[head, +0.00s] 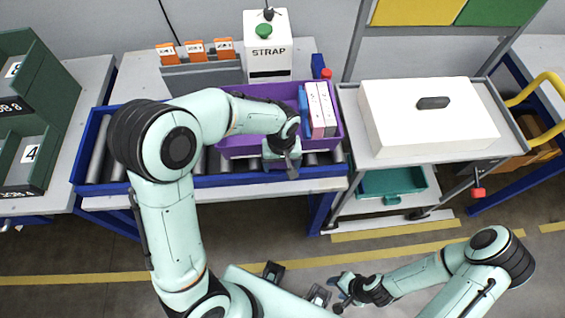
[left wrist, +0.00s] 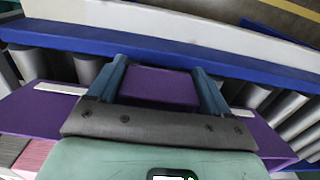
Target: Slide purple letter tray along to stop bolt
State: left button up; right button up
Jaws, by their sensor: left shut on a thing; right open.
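The purple letter tray (head: 240,147) sits on the roller conveyor, near its right end in the head view. It holds upright white and pink binders (head: 322,108) and a blue one at its right side. My left gripper (head: 283,160) is shut on the tray's near wall. In the left wrist view the purple wall (left wrist: 158,86) shows between the fingers (left wrist: 160,74). A red-capped piece (head: 326,73) stands just behind the tray's right end; I cannot tell if it is the stop bolt. My right gripper (head: 343,292) is open and empty above the floor.
The blue-railed conveyor (head: 215,181) has bare rollers left of the tray. A STRAP box (head: 267,50) and orange-tabbed files (head: 195,50) stand behind it. A trolley with a white lidded box (head: 425,115) stands close at the right. Green bins (head: 30,110) are at the left.

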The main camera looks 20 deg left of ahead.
pick_arm(q)
jog(key=o, duration=1.4)
jog(key=shift+r, duration=0.15)
notch_tip(320, 180, up, 13)
jog(key=p, duration=0.1)
pick_arm(e)
jog(key=shift+w+r, duration=0.55)
jog(key=shift+r, duration=0.25)
